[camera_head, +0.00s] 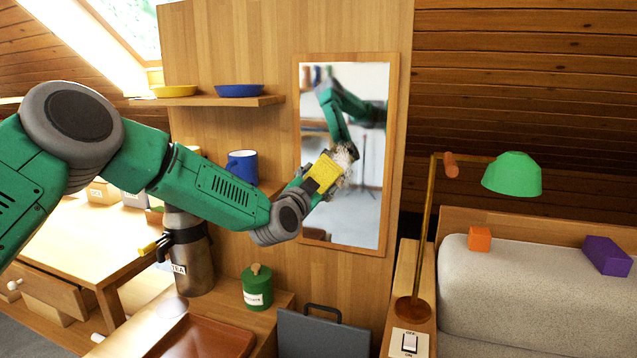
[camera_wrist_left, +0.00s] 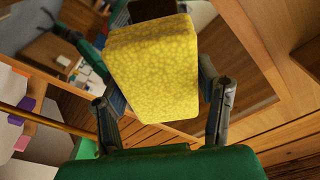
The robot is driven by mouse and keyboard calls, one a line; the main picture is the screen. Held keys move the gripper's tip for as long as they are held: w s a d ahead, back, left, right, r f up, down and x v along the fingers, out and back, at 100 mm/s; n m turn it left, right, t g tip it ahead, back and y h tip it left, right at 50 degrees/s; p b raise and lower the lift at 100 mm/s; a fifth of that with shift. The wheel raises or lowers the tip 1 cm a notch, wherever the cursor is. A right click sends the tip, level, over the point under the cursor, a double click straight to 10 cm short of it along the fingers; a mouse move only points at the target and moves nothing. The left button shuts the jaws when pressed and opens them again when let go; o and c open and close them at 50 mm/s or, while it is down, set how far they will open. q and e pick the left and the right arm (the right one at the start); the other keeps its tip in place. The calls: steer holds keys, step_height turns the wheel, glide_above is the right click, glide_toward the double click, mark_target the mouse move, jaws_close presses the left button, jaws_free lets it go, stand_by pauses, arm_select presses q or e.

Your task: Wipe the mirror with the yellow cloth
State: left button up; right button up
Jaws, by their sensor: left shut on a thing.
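The mirror (camera_head: 358,222) is upright in a light wooden frame on a wooden panel, and my green arm is reflected in it. A speckled pale and dark patch (camera_head: 346,158) shows on the glass. My left gripper (camera_head: 312,184) is shut on the yellow cloth (camera_head: 325,170), in front of the mirror's middle beside this patch. I cannot tell whether the cloth touches the glass. In the left wrist view the yellow cloth (camera_wrist_left: 155,72) is a thick pad between the two fingers. My right gripper is not in view.
A shelf (camera_head: 205,101) with yellow and blue dishes is left of the mirror. Below are a blue mug (camera_head: 242,165), a TEA flask (camera_head: 190,262), a green jar (camera_head: 257,288) and a brown tray (camera_head: 205,338). A green lamp (camera_head: 511,174) stands at right.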

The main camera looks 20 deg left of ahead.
arm_select(q)
steer(key=shift+w+a+f, duration=0.1)
steer(key=shift+a, duration=0.4)
steer(key=shift+w+d, duration=0.15)
steer(key=shift+d, duration=0.25)
steer(key=shift+w+a, duration=0.2)
steer(key=shift+a, duration=0.1)
steer(key=shift+w+d, duration=0.15)
steer(key=shift+d, duration=0.1)
steer(key=shift+w+a, duration=0.15)
stand_by(0.4)
steer(key=shift+w+b, duration=0.7)
steer(key=shift+w, duration=0.75)
stand_by(2.2)
steer(key=shift+d, duration=0.2)
steer(key=shift+d+p, duration=0.3)
steer(key=shift+d, duration=0.85)
